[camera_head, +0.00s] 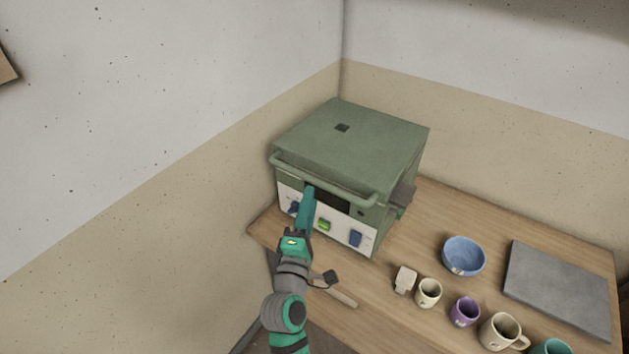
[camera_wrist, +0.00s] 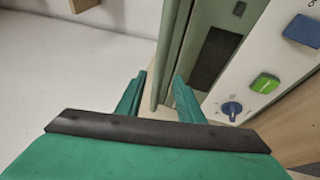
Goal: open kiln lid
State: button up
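The green kiln (camera_head: 383,225) stands in the table's back left corner. Its flat lid (camera_head: 375,140) is down. A green bar handle (camera_head: 340,190) runs along the lid's front edge. My gripper (camera_head: 309,191) is at the kiln's front, close to the left half of the handle. In the wrist view my gripper (camera_wrist: 158,88) has its two teal fingers apart. A green bar of the kiln, seemingly the handle (camera_wrist: 172,55), runs up from between the fingertips. I cannot tell whether either finger touches it.
To the right are a blue bowl (camera_head: 463,256), a grey slab (camera_head: 557,288), a purple cup (camera_head: 464,312) and cream mugs (camera_head: 501,332). Walls stand close at left and behind.

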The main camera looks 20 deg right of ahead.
aim_at(315, 178)
jog(key=shift+x, duration=3.6)
grip_shut()
